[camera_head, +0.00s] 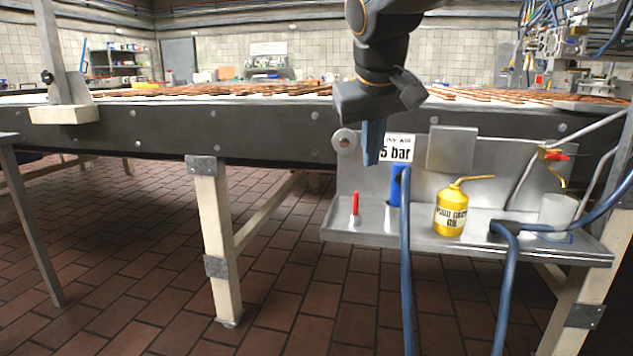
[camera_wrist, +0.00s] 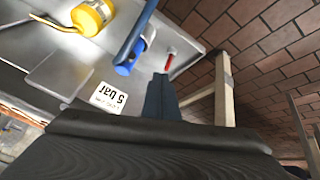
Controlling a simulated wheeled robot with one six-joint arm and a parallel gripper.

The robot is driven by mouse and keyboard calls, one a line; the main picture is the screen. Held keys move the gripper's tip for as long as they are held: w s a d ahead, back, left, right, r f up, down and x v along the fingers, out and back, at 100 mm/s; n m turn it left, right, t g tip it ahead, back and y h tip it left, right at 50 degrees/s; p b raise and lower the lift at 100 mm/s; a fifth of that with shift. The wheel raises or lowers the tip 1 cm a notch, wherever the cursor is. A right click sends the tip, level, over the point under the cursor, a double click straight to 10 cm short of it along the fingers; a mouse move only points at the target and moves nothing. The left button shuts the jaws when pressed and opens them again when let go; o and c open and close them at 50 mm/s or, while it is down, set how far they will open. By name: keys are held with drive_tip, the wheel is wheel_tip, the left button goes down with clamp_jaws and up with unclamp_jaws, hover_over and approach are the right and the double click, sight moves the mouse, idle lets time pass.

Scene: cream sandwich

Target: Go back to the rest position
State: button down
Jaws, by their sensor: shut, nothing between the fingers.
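My gripper (camera_head: 372,160) hangs from my dark arm in front of the conveyor's side, pointing down above the metal shelf (camera_head: 375,232). Its blue fingers are shut together with nothing between them. In the wrist view the gripper (camera_wrist: 160,80) shows the closed fingers, with the shelf beyond them to the upper left. The fingers appear apart from the things on the shelf. No marker of a rest position shows.
The shelf holds a red-tipped item (camera_head: 355,210), a blue hose (camera_head: 405,250) and a yellow oil can (camera_head: 451,208). A "5 bar" sign (camera_head: 398,148) is behind. The conveyor (camera_head: 250,130) carries biscuits. The tiled floor (camera_head: 110,260) at left is open.

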drive_tip(key=s+a+f+n+g+y, duration=0.15)
drive_tip(key=s+a+f, duration=0.25)
drive_tip(key=s+f, duration=0.45)
drive_tip(key=s+a+f+n+g, duration=0.1)
drive_tip(key=s+a+f+g, duration=0.4)
drive_tip(key=s, duration=0.6)
drive_tip(key=s+a+f+n+y, duration=0.1)
drive_tip(key=s+a+f, duration=0.1)
drive_tip(key=s+f, duration=0.7)
drive_tip(key=d+r+m+h+p, duration=0.1)
drive_tip(key=d+r+m+p, duration=0.2)
drive_tip(key=d+r+p, duration=0.7)
drive_tip(key=d+r+m+p, duration=0.3)
drive_tip(key=d+r+p, duration=0.7)
drive_tip(key=r+p, duration=0.7)
drive_tip(key=p, duration=0.8)
drive_tip(key=shift+s+h, duration=0.35)
drive_tip(key=shift+d, duration=0.15)
